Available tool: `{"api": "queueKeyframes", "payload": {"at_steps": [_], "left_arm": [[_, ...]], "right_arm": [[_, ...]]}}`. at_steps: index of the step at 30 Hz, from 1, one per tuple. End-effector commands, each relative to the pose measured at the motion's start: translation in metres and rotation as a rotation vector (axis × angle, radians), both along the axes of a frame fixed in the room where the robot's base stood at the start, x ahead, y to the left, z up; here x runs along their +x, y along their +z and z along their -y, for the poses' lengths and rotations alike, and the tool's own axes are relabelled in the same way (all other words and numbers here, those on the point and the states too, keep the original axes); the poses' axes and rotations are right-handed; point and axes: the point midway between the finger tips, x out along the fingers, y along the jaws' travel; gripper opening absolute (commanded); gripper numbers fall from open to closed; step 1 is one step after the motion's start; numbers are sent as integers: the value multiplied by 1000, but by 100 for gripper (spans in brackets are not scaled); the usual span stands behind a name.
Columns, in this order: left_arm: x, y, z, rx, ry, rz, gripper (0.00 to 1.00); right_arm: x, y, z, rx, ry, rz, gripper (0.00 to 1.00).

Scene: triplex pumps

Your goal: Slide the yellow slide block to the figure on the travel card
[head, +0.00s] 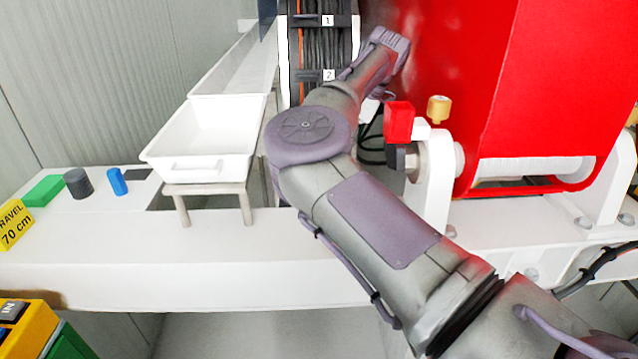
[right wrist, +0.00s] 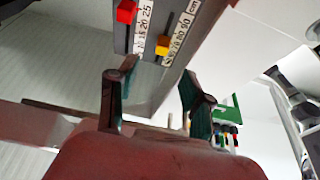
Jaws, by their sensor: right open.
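The yellow slide block (right wrist: 163,45) sits on a grey rail with a white scale strip (right wrist: 182,35) in the right wrist view. The strip's figures run up to 90 cm; the block is near the lower visible figures, and its exact reading is too small to tell. My right gripper (right wrist: 158,70) is open and empty, its fingers apart just below the block in the picture. The yellow travel card (head: 14,225) at the left of the head view reads 70 cm. The head view does not show the rail or yellow block.
A red slide block (right wrist: 127,11) sits on a parallel scale beside the yellow one. In the head view, a white tray (head: 205,165) stands on a stand, with a green block (head: 43,191) and cylinders to its left. The red pump housing (head: 440,60) is close to my right arm.

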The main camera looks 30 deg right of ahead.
Motion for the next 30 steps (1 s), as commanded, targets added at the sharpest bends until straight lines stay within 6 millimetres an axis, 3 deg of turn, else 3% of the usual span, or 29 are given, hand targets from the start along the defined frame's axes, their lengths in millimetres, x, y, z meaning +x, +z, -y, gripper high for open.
{"api": "queueKeyframes", "payload": {"at_steps": [5, 12, 18, 24, 30], "left_arm": [[1, 4, 0, 0, -1, 1, 53], [-1, 13, -15, 18, -3, -2, 53], [-2, 20, -12, 15, -3, -3, 53], [-2, 23, -5, 6, 1, -3, 53], [-2, 23, -3, 4, 0, -3, 53]], "right_arm": [[4, -18, -9, 3, 6, 1, 50], [13, -65, -25, 2, 5, -3, 50], [21, -100, -38, 1, 4, -2, 50], [26, -120, -45, 1, 4, 0, 50], [27, -126, -47, 1, 2, 2, 50]]}}
